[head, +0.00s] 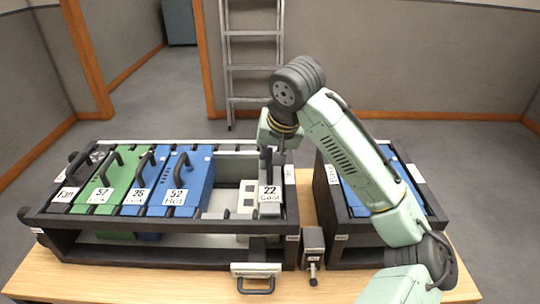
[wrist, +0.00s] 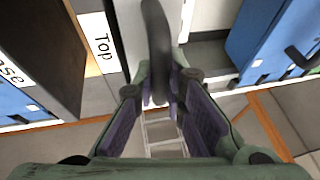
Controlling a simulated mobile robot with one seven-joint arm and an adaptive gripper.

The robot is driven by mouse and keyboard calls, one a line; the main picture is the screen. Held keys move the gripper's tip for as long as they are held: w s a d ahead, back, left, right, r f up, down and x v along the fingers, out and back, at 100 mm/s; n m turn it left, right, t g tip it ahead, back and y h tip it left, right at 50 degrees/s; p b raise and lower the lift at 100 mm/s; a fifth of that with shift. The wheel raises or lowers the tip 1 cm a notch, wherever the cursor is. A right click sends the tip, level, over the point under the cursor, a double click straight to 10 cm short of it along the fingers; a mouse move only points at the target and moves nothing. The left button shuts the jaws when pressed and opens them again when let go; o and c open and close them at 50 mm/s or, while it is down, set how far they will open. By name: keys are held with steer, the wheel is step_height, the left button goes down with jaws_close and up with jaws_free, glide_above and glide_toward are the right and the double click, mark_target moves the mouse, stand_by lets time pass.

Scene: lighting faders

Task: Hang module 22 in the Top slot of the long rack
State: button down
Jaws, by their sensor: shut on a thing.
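Module 22 (head: 269,208), grey with a white "22 Cool" label, is at the right end of the long rack (head: 170,245). It lines up with the place beside the Top label (head: 290,174). In the wrist view the Top label (wrist: 101,42) runs along the left of the grey module. My gripper (head: 272,152) is over the module, shut on its dark handle (wrist: 158,45), with a finger on each side. I cannot tell whether the module rests fully on the rack's rails; its underside is hidden.
The long rack also holds a Fan unit (head: 66,194), green module 57 (head: 98,208), blue module 26 (head: 138,208) and blue module 52 (head: 190,190). A second rack (head: 340,240) stands close on the right.

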steer(key=shift+f+b, duration=0.35)
steer(key=shift+f, duration=0.25)
steer(key=c, duration=1.9)
jaws_free()
steer(key=shift+r, duration=0.1)
steer(key=o, duration=0.3)
steer(key=p+v, duration=0.2)
steer(key=v, duration=0.4)
steer(key=w+r+p+v, duration=0.1)
steer(key=p+v, duration=0.2)
steer(key=v, duration=0.3)
steer(key=w+a+p+v, duration=0.1)
steer(key=p+v, duration=0.1)
steer(key=v, duration=0.4)
steer(key=shift+w+r, duration=0.15)
steer(key=shift+r, duration=0.15)
